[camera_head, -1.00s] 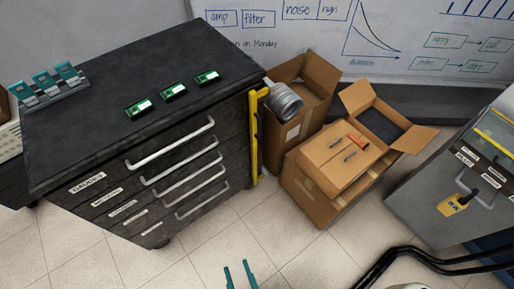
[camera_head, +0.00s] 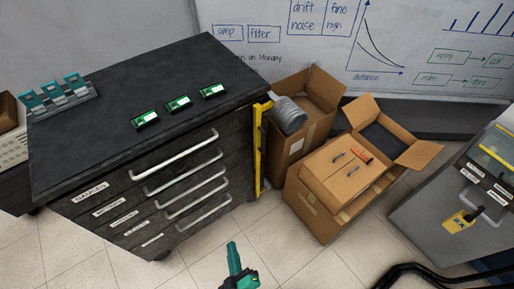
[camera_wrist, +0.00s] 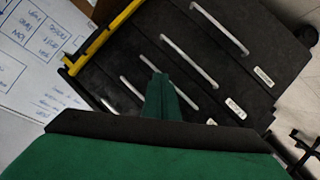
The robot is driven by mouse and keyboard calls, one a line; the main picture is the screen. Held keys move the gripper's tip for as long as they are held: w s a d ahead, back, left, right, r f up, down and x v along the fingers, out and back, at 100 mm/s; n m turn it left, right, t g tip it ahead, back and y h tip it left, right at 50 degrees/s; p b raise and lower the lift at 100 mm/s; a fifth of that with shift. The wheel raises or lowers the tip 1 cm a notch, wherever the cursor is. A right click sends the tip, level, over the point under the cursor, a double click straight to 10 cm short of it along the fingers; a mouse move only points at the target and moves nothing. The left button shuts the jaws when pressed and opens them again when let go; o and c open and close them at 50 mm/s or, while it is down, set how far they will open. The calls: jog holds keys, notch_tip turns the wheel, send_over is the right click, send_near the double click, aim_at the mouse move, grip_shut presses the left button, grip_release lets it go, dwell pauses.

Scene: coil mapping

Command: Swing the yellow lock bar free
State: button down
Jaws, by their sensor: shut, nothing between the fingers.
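The yellow lock bar (camera_head: 258,150) stands upright along the right front edge of the black drawer cabinet (camera_head: 60,170). In the wrist view the yellow bar (camera_wrist: 103,36) runs slanted along the cabinet's edge at upper left. My gripper (camera_head: 234,258) is at the bottom of the head view, in front of and below the cabinet's right side, apart from the bar. Its green fingers are together and empty; they also show in the wrist view (camera_wrist: 160,90), in front of the drawer fronts.
Several drawer handles (camera_head: 178,160) stick out from the cabinet front. A grey coil (camera_head: 289,115) sits beside the bar's upper end. Open cardboard boxes (camera_head: 318,210) stand to the right. A grey console (camera_head: 440,215) is at far right. Tiled floor lies clear in front.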

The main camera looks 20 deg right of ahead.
jog(key=w+d+f+n+h, duration=0.1)
jog(key=w+d+n+h, duration=0.15)
jog(key=w, duration=0.45)
jog(key=w+d+n+h, duration=0.1)
jog(key=w+d, duration=0.2)
jog(key=w, duration=0.4)
jog(key=w+d+r+h, duration=0.2)
jog(key=w+d+r, duration=0.1)
jog(key=w, duration=0.3)
jog(key=w+d+r+n+h, duration=0.1)
jog(key=w+d+r+h, duration=0.2)
jog(key=w, duration=0.3)
jog(key=shift+r+t, duration=0.3)
jog(key=shift+t, duration=0.1)
jog(key=shift+w+d+n, duration=0.15)
jog(key=shift+n, duration=0.1)
send_near(257, 137)
jog(key=x, duration=0.4)
jog(key=shift+w+d+f, duration=0.15)
jog(key=shift+w+d, duration=0.05)
jog(key=shift+w, duration=0.05)
jog(key=shift+s+d, duration=0.3)
jog(key=shift+d, duration=0.2)
